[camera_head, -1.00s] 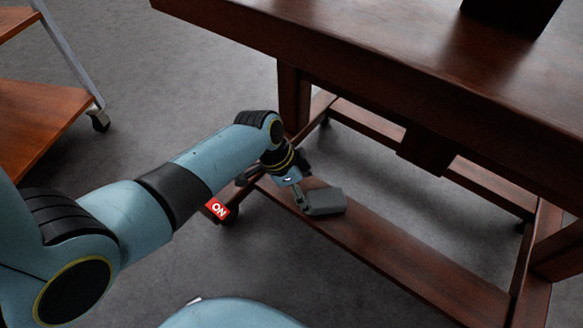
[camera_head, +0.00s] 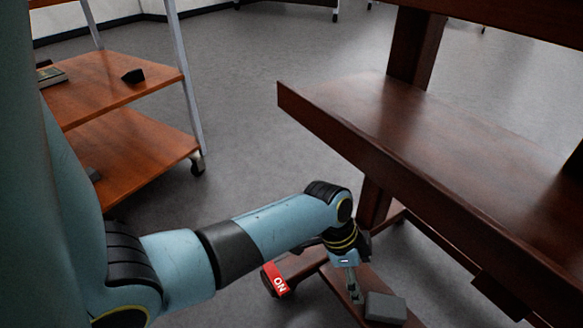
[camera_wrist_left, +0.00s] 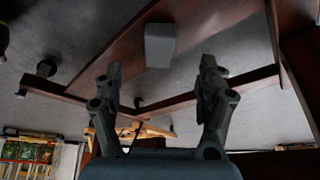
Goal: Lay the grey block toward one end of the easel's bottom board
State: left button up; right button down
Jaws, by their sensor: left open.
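The grey block (camera_head: 385,308) lies on the easel's bottom board (camera_head: 344,288), toward the board's near left end. It also shows in the left wrist view (camera_wrist_left: 160,45), resting on the reddish-brown board. My left gripper (camera_head: 355,293) is beside the block, on its left in the head view. In the left wrist view my left gripper (camera_wrist_left: 160,68) has its fingers spread apart, with nothing held between them, and the block shows beyond the fingertips. The lower edge of the head view cuts off the rest of the board. My right gripper is not in view.
The easel's broad upper ledge (camera_head: 400,165) overhangs the bottom board on the right. A red ON tab (camera_head: 275,280) sits by the easel's foot. A wooden shelf cart (camera_head: 130,150) on casters stands at the left. Grey floor lies clear between cart and easel.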

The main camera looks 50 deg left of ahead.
pick_arm(q)
jog(key=s+a+r+n+t+y, duration=0.1)
jog(key=s+r+n, duration=0.3)
jog(key=s+r, duration=0.4)
jog(key=s+a+r+n+t+y, duration=0.1)
jog(key=s+a+r+n+y, duration=0.1)
jog(key=s+a+r+n, duration=0.2)
jog(key=s+r+n, duration=0.1)
jog(key=s+r, duration=0.2)
jog(key=s, duration=0.4)
jog(key=shift+s+a+r, duration=0.25)
jog(key=shift+a+r, duration=0.1)
jog(key=shift+r, duration=0.05)
